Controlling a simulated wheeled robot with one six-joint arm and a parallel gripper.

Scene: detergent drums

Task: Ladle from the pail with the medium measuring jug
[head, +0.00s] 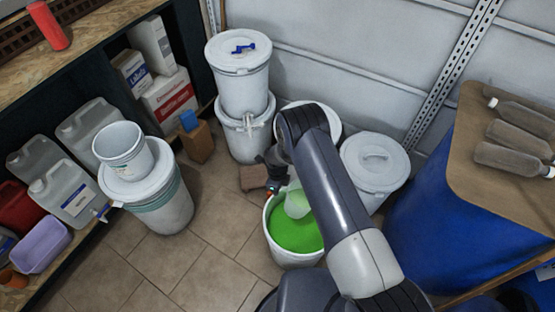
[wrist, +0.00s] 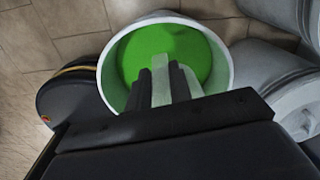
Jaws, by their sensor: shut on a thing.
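The pail (head: 270,232) is white and open on the floor, with bright green liquid (head: 297,235) inside. In the wrist view the pail (wrist: 226,62) is seen from above. A translucent pale jug (head: 297,203) is at the pail's mouth, over the green liquid; whether it touches the liquid I cannot tell. My gripper (head: 277,183) is at the pail's far-left rim, partly hidden by my arm. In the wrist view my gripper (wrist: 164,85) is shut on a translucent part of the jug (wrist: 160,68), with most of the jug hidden.
Lidded white drums (head: 374,165) stand behind and right of the pail, close to my arm. A blue barrel (head: 425,215) with bottles on a board is at right. A small white bucket (head: 122,150) sits on a drum at left. Tiled floor (head: 200,255) left of the pail is clear.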

